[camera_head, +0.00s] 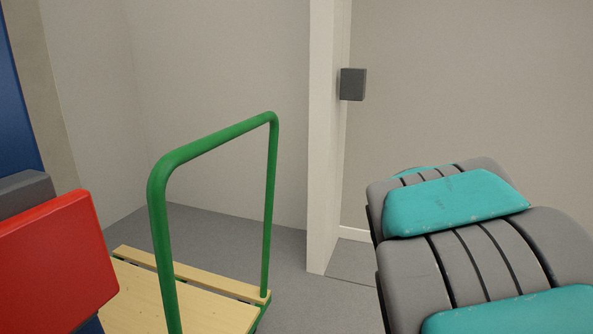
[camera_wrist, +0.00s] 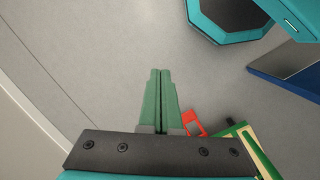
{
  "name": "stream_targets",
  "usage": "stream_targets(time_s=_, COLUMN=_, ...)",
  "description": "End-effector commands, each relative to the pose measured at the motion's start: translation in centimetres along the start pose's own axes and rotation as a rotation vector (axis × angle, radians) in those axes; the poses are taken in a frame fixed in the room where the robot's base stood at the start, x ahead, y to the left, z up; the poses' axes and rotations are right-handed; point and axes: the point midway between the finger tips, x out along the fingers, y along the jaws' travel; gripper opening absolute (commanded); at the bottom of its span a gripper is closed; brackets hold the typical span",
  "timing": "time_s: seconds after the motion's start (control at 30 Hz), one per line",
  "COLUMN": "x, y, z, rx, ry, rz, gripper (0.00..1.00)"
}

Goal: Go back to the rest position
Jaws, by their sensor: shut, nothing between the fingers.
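My gripper (camera_wrist: 161,98) shows in the wrist view with its two green fingers side by side and touching. It is shut with nothing between the fingers. Grey floor lies beyond the fingertips. In the head view the grey and teal links of my arm fill the lower right, and my gripper is out of sight there.
A trolley with a green handle (camera_head: 212,140) and a wooden deck (camera_head: 185,305) stands left of centre. A red object (camera_head: 55,265) is at the lower left. A pale wall edge (camera_head: 323,140) with a grey box (camera_head: 352,84) stands behind. Floor (camera_head: 225,225) beside the trolley is clear.

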Motion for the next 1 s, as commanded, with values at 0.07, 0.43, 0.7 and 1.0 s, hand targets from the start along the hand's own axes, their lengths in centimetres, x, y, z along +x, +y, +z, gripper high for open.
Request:
stream_targets(time_s=0.07, x=-0.5, y=-2.1, z=2.1, rx=0.082, ry=0.016, rz=-0.033, gripper=0.0)
stream_targets(time_s=0.43, x=-0.3, y=-11.9, z=10.5, rx=0.383, ry=0.02, rz=-0.184, gripper=0.0)
stream_targets(time_s=0.7, x=0.4, y=-15.3, z=13.2, rx=0.465, ry=0.003, rz=-0.224, gripper=0.0)
stream_targets(time_s=1.0, x=0.4, y=-15.5, z=13.3, rx=0.469, ry=0.003, rz=-0.225, gripper=0.0)
